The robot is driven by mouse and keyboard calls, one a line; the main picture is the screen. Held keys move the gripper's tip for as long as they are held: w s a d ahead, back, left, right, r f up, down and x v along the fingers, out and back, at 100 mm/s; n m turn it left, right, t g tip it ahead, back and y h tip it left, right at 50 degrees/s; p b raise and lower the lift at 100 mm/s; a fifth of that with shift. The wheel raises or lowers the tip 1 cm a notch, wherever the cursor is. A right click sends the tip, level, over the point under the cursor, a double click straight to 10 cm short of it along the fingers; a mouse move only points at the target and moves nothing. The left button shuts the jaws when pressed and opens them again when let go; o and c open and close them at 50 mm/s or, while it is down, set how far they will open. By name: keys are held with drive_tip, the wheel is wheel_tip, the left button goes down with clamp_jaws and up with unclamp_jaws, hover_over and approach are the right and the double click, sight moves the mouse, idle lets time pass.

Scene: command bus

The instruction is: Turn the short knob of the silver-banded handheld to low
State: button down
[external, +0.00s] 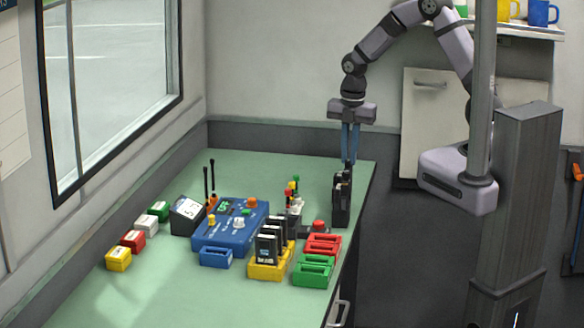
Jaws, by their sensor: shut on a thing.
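My gripper (349,163) points straight down at the back right of the green table. Its blue fingers are close together, shut on a small part at the top of a black upright handheld (342,200), which I take to be the short knob. The fingertips hide that part, so its setting cannot be read. Any silver band is too small to make out here. More black handhelds (268,247) stand in a yellow holder (268,271) nearer the front.
A blue console (225,236) with knobs sits mid-table, with a white display (187,210) and two black antennas beside it. Red (323,244) and green (313,271) holders stand at the front right. Small coloured blocks line the left. The front left table is clear.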

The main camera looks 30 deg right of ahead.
drive_tip(key=c, duration=1.8)
unclamp_jaws()
drive_tip(key=shift+s+d+r+b, duration=0.1)
drive_tip(key=shift+r+b, duration=0.7)
drive_tip(key=shift+r, duration=2.9)
